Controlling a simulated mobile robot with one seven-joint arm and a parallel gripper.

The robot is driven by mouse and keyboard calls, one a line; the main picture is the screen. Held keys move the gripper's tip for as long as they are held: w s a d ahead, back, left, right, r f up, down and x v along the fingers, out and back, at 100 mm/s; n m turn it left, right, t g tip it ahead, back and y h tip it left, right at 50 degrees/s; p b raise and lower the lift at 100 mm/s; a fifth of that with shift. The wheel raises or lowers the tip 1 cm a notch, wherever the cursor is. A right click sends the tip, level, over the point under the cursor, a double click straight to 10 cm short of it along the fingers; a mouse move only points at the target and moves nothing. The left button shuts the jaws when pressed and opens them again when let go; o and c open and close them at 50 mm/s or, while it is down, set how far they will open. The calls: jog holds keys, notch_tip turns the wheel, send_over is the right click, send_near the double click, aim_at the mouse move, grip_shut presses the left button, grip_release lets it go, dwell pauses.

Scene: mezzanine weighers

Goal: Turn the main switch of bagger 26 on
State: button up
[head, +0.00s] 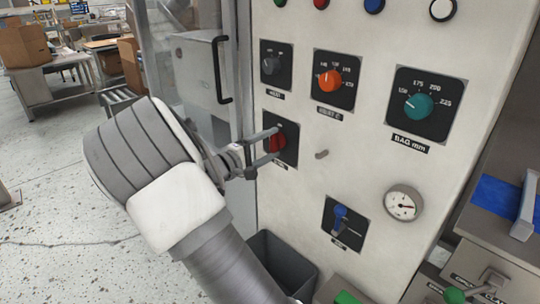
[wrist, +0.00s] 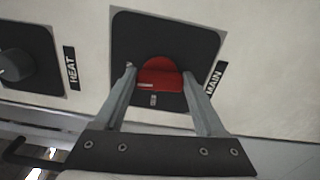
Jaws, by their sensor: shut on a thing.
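The main switch is a red knob (head: 277,143) on a black square plate, low on the left of the cream panel. The wrist view shows the red knob (wrist: 160,75) beside a label reading MAIN (wrist: 215,78). My gripper (head: 271,146) reaches in from the left, its two fingers on either side of the knob and shut on it. The wrist view also shows my gripper (wrist: 159,73), with one finger at each end of the red grip. A small position mark (wrist: 153,100) on the plate is too blurred to read.
Above are a grey HEAT dial (head: 271,65) and an orange dial (head: 330,80). A teal BAG mm dial (head: 418,104), a gauge (head: 403,203) and a blue lever switch (head: 341,217) lie right. A black door handle (head: 219,70) is close left; a dark bin (head: 268,255) stands below.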

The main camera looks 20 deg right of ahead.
jog(key=shift+f+m+b, duration=0.15)
jog(key=shift+m+b, duration=0.35)
jog(key=shift+b, duration=0.1)
jog(key=o, duration=1.3)
jog(key=shift+a, duration=0.1)
jog(key=p+v, duration=0.2)
jog(key=v, duration=1.5)
jog(key=shift+s+a+p, duration=0.15)
jog(key=shift+p, duration=0.15)
